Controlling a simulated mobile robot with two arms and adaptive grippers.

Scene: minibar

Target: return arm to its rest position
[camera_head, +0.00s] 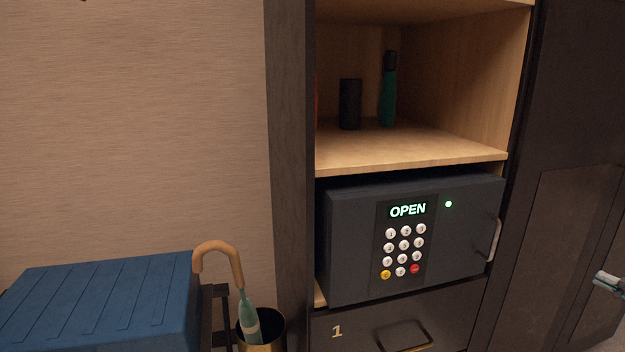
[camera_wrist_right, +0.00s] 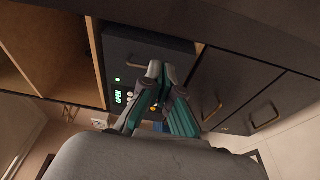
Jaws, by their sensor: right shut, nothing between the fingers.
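My right gripper (camera_head: 609,283) shows only in part at the right edge of the head view, in front of the dark cabinet door and well to the right of the safe. In the right wrist view my right gripper (camera_wrist_right: 162,74) has its grey and teal fingers brought together at the tips, with nothing between them. The dark safe (camera_head: 352,245) sits in the cabinet, and its display reads OPEN with a green light. The safe also shows in the right wrist view (camera_wrist_right: 130,48), beyond the fingertips. My left gripper is not in view.
A wooden shelf (camera_head: 410,152) above the safe holds a black cylinder (camera_head: 350,104) and a teal bottle (camera_head: 387,100). A drawer (camera_head: 355,325) marked 1 is below. An umbrella (camera_head: 249,318) stands in a bin beside a blue bench-like piece (camera_head: 105,300) at left.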

